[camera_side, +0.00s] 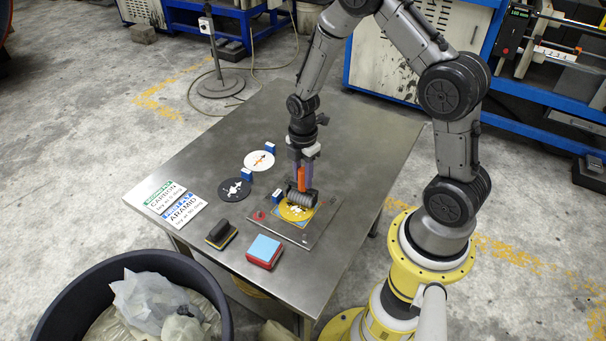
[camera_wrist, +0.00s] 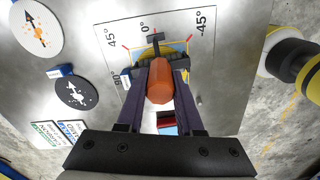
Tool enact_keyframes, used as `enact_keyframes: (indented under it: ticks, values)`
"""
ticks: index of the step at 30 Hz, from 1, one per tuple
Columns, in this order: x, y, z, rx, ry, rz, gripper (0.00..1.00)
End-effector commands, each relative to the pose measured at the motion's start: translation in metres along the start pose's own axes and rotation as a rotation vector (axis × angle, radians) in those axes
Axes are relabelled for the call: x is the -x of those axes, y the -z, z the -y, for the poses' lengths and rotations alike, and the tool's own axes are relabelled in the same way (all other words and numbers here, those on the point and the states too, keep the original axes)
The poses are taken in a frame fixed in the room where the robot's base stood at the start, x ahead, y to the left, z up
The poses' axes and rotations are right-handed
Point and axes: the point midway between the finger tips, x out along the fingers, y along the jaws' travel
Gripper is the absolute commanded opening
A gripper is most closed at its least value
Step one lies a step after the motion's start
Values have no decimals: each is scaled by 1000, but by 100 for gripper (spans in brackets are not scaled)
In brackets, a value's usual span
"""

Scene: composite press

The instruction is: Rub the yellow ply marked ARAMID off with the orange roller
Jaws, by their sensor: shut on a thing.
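My gripper (camera_side: 304,168) is shut on the upright orange handle of the roller (camera_side: 302,180). In the wrist view the orange handle (camera_wrist: 160,82) sits between the fingers of my gripper (camera_wrist: 161,72). The roller's dark ribbed drum is at the lower end, over the yellow ply (camera_side: 297,212) and seeming to rest on it. The yellow round ply has white marks and lies on a blue square on a metal plate (camera_side: 284,233). The drum and gripper hide part of it; a yellow edge shows in the wrist view (camera_wrist: 178,47). An ARAMID card (camera_side: 184,211) lies on the table.
A white disc (camera_side: 259,161) and a black disc (camera_side: 234,189) lie left of the plate, with small blue blocks beside them. A CARBON card (camera_side: 161,195), a black-and-yellow block (camera_side: 220,235) and a red-and-blue block (camera_side: 264,251) lie nearby. The table's right is clear.

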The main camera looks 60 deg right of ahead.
Motion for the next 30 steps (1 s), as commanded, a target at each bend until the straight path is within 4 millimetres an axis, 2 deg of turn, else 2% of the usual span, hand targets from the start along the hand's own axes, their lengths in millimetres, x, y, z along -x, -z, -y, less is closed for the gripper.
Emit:
enact_keyframes:
  ticks: [7, 30]
  values:
    - [-1, 3, 0, 1, -1, 0, 0]
    - [-1, 40, 9, 1, 0, 0, 0]
